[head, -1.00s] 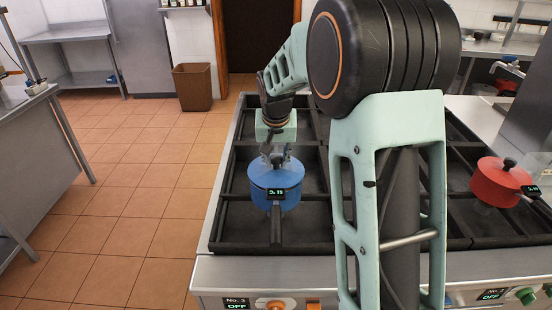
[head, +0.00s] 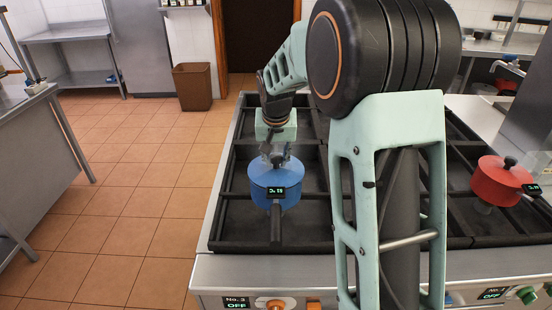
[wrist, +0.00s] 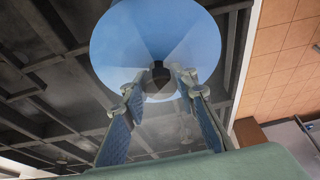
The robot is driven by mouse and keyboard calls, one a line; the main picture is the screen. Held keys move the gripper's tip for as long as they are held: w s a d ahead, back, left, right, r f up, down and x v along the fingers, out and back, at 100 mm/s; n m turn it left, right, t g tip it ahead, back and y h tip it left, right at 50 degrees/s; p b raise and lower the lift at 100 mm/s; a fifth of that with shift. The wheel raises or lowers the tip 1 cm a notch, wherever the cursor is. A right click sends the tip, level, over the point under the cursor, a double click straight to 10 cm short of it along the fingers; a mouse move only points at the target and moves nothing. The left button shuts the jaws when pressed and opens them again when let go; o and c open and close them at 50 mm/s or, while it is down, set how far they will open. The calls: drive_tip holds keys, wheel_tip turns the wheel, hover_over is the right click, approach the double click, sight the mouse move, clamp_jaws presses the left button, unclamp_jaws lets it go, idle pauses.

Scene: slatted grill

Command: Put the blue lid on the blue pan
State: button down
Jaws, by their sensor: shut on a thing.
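The blue lid (head: 274,172) is over the top of the blue pan (head: 288,198) on the left part of the grill. From the head view I cannot tell whether a thin gap remains between them. The pan's dark handle (head: 275,228) points toward the front. My gripper (head: 277,161) points down from above and is shut on the lid's dark knob. In the wrist view the blue lid (wrist: 120,45) looks like a wide disc, with the fingers of my gripper (wrist: 161,84) on both sides of the knob. The lid hides the pan there.
A red pan (head: 492,187) with a red lid stands on the right part of the grill (head: 228,235). Dark bars surround the blue pan. My arm hides the middle of the grill. The tiled floor to the left is clear.

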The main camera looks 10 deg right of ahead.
drive_tip(key=shift+f+b, duration=0.3)
drive_tip(key=shift+f, duration=0.05)
idle(0.3)
drive_tip(key=c, duration=1.5)
unclamp_jaws()
drive_tip(key=shift+o, duration=0.2)
drive_tip(key=v, duration=1.2)
